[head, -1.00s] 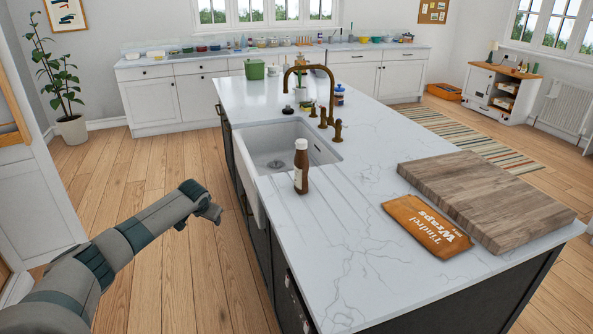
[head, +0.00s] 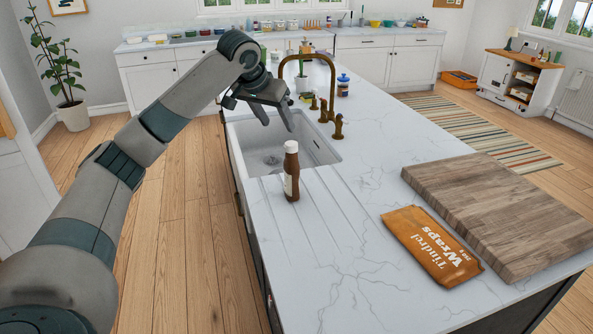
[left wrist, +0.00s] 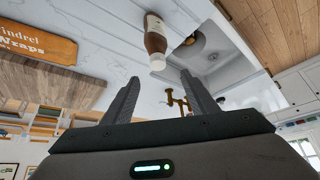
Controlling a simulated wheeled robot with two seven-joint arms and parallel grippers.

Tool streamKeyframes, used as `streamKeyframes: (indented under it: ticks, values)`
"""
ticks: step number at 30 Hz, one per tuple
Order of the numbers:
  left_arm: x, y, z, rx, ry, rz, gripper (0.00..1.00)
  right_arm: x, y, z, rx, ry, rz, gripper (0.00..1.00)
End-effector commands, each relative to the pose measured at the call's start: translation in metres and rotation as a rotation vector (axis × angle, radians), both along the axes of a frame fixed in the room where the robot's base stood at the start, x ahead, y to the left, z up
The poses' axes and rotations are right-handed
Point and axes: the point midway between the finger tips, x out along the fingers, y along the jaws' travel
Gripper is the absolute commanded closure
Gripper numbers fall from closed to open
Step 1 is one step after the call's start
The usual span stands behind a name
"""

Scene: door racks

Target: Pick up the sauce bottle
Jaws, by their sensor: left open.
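The sauce bottle (head: 291,172) is brown with a pale label and stands upright on the white marble counter, just in front of the sink. My left gripper (head: 278,122) is open and empty above the sink, beyond the bottle and higher than it. In the left wrist view the bottle (left wrist: 155,40) appears upside down, past the space between the two spread fingers (left wrist: 163,95), and nothing touches it. My right gripper does not show.
A brass faucet (head: 330,90) rises beside the sink (head: 320,152). A blue-lidded jar (head: 343,86) stands behind it. An orange wraps packet (head: 432,245) and a wooden board (head: 500,210) lie at the right. The counter around the bottle is clear.

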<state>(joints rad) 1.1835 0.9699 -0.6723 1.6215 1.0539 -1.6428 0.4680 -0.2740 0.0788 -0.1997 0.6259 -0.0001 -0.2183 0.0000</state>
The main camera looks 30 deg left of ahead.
Motion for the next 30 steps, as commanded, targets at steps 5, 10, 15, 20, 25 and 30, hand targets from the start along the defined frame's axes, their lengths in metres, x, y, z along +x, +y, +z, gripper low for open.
streamKeyframes:
  ticks: [5,10,15,20,25,30]
  values:
    - [0.000,0.000,0.000,-0.001,0.000,0.001,0.47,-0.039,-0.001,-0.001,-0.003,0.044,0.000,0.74]
    - [0.002,0.000,-0.003,-0.001,0.001,0.001,0.47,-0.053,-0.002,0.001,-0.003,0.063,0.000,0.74]
    - [0.011,0.001,-0.016,-0.001,0.002,0.001,0.47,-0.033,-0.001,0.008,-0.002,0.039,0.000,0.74]
    - [0.025,0.002,-0.037,-0.001,0.003,0.002,0.47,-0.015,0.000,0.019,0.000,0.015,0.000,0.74]
    - [0.042,0.003,-0.063,-0.001,0.004,0.001,0.47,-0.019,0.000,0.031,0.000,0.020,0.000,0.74]
    - [0.057,0.004,-0.086,-0.001,0.001,0.002,0.47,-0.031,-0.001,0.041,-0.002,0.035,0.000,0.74]
